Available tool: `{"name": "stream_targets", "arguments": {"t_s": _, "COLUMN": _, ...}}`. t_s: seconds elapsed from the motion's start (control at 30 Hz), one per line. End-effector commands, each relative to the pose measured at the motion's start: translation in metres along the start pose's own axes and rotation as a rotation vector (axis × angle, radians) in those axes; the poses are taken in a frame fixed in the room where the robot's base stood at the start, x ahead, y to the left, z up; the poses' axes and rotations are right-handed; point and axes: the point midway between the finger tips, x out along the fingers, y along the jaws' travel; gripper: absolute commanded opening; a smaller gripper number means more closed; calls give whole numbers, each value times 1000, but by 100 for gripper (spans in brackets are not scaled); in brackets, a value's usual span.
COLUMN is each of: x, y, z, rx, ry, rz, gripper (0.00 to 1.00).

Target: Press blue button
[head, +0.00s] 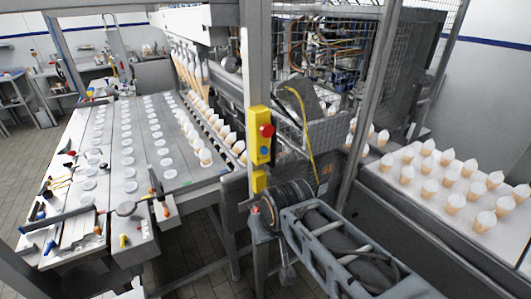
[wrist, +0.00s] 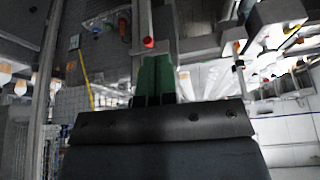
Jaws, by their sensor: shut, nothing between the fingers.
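A yellow control box (head: 261,135) is fixed to a grey upright post in the middle of the head view. It carries a red button (head: 266,131) and, below it, a small blue button (head: 264,150). My gripper (wrist: 158,60) shows two green fingers, closed together and empty, in the wrist view. In the head view my arm reaches up from the lower right, and its wrist end lies below the yellow box, apart from the buttons. The fingers are hard to make out there. I cannot make out the blue button in the wrist view.
A yellow hose (head: 303,125) hangs from the caged machine right of the post. A conveyor of white-topped cones (head: 432,190) stands at the right. A long table (head: 120,150) with white discs and tools fills the left. A small red knob (wrist: 148,42) shows beyond my fingers.

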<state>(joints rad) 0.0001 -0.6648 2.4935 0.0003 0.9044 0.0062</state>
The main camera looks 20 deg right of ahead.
Motion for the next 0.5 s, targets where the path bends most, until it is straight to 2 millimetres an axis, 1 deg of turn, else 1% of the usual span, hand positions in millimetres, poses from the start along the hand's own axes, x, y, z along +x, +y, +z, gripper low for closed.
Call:
{"name": "stream_targets", "arguments": {"t_s": 0.4, "x": 0, "y": 0, "z": 0, "rx": 1, "ry": 0, "rz": 0, "gripper": 0}}
{"name": "stream_targets", "arguments": {"t_s": 0.5, "x": 2, "y": 5, "z": 1, "rx": 18, "ry": -2, "rz": 8, "gripper": 0}}
